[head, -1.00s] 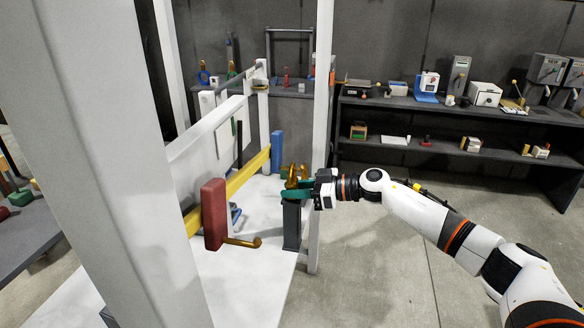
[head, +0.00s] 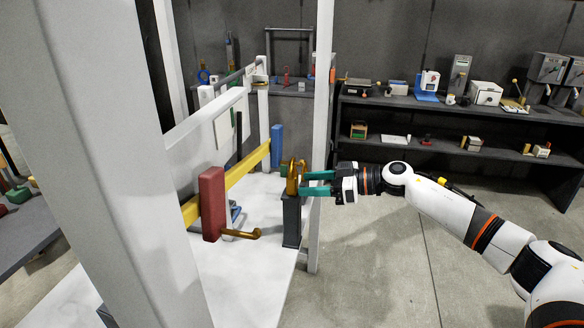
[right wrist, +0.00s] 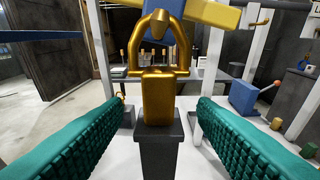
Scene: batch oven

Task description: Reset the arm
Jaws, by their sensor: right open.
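My right gripper (head: 316,183) reaches in from the right in the head view, with its teal fingers pointing left. It is open and empty. A brass padlock-like piece (head: 292,178) stands on top of a dark grey post (head: 292,222), just left of the fingertips. In the right wrist view the brass piece (right wrist: 159,95) stands upright between the two spread teal fingers, beyond their tips, with clear gaps on both sides. My left gripper is in neither view.
A white upright (head: 320,120) stands close to my right fingers. A yellow bar (head: 238,176) with a red block (head: 212,204) and a brass hook (head: 242,234) lies to the left. Dark shelves (head: 440,152) with several devices stand behind. Floor at the right is clear.

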